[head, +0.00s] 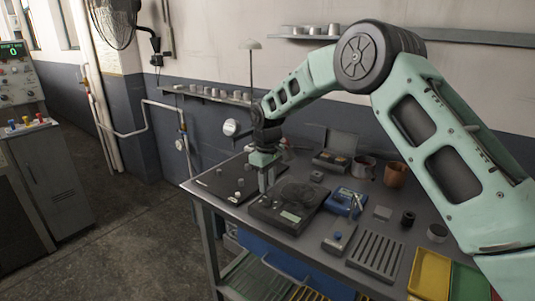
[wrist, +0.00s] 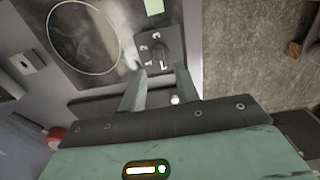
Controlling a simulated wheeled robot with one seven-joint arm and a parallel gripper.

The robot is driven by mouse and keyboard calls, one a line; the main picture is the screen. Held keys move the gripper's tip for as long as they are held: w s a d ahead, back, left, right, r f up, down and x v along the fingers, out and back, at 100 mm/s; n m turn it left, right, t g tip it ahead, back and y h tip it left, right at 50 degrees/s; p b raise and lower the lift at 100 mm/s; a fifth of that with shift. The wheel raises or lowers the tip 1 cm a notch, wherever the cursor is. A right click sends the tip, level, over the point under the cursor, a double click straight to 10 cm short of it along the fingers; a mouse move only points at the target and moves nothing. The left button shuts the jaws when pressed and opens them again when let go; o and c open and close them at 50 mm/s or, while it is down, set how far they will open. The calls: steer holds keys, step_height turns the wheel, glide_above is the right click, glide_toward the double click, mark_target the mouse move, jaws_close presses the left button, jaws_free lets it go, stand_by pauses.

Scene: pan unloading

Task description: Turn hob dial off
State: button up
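The dark hob (head: 312,193) lies on the workbench in the head view. The wrist view shows the hob (wrist: 70,72) with a bare, pale-ringed cooking zone. Beside the ring is a dark dial (wrist: 160,50) on a small plate marked 1, 2 and 3; its exact pointing is too small to tell. My gripper (head: 265,184) points down at the hob's left end. In the wrist view my gripper (wrist: 160,70) has its two fingers apart, with the dial just beyond and between the tips. Contact with the dial cannot be told.
A blue device (head: 346,202) and a slotted rack (head: 376,254) lie right of the hob. A dark board with small pieces (head: 226,184) is on the left. Yellow and green trays (head: 430,273) sit at the front right.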

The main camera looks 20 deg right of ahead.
mark_target(268, 198)
step_height(268, 198, up, 12)
steer(key=b, duration=0.1)
steer(key=shift+r, duration=0.2)
stand_by(0.3)
